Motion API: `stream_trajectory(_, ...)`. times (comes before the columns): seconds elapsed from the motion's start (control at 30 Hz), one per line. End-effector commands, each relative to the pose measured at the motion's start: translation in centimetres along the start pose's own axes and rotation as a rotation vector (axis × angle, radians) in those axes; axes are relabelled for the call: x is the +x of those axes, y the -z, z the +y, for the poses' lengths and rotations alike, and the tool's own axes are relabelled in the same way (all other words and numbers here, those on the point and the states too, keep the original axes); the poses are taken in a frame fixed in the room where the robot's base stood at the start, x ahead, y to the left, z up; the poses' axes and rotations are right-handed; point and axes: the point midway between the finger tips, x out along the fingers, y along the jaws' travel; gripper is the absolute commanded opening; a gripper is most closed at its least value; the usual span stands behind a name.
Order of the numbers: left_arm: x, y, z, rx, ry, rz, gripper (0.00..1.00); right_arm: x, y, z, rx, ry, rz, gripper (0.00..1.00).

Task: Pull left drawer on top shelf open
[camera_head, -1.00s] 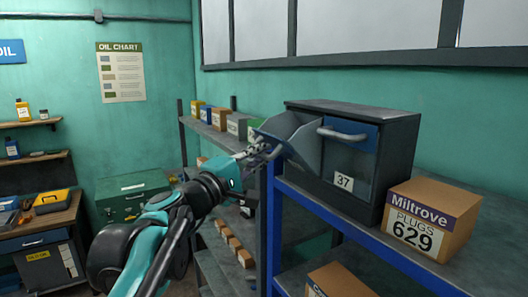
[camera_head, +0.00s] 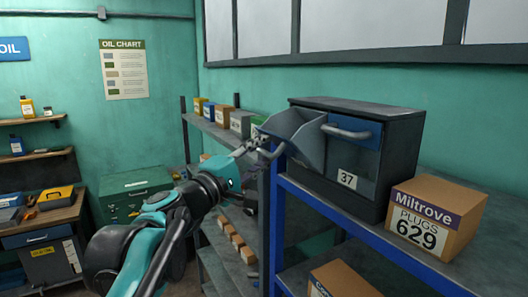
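The dark cabinet (camera_head: 404,150) stands on the top shelf (camera_head: 400,250) at the right. Its left drawer (camera_head: 308,146) is tipped out to the left and stands open, its grey inside showing. The right drawer (camera_head: 352,134), with a blue front and a grey bar handle, is shut. My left gripper (camera_head: 259,147) is at the outer face of the open drawer, by its handle (camera_head: 274,152). The fingers are small and dark, and I cannot tell whether they grip the handle or are apart from it. My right gripper is not in view.
A Miltrove plugs box (camera_head: 437,216) stands right of the cabinet on the same shelf. Another carton (camera_head: 340,281) is on the shelf below. A dark shelf post (camera_head: 269,225) rises just below my gripper. Small boxes (camera_head: 222,116) line the rack behind.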

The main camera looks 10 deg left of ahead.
Motion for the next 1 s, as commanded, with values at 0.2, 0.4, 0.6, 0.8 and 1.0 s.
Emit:
stream_trajectory(0.2, -4.6, 0.1, 0.0, 0.001, 0.000, 0.005, 0.33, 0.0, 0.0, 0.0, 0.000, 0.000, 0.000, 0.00)
stream_trajectory(0.4, -8.7, 0.1, 0.0, 0.001, 0.000, 0.005, 0.33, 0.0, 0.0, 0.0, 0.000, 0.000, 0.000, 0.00)
stream_trajectory(0.6, -10.8, 0.1, 0.0, 0.000, 0.000, 0.003, 0.33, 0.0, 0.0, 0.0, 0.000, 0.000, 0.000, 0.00)
stream_trajectory(0.8, -11.1, 0.0, 0.0, 0.000, 0.000, 0.000, 0.33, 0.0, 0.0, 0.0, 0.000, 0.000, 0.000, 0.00)
stream_trajectory(1.0, -11.1, -0.1, -0.5, 0.004, 0.006, -0.002, 0.33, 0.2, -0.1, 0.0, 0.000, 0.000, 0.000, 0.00)
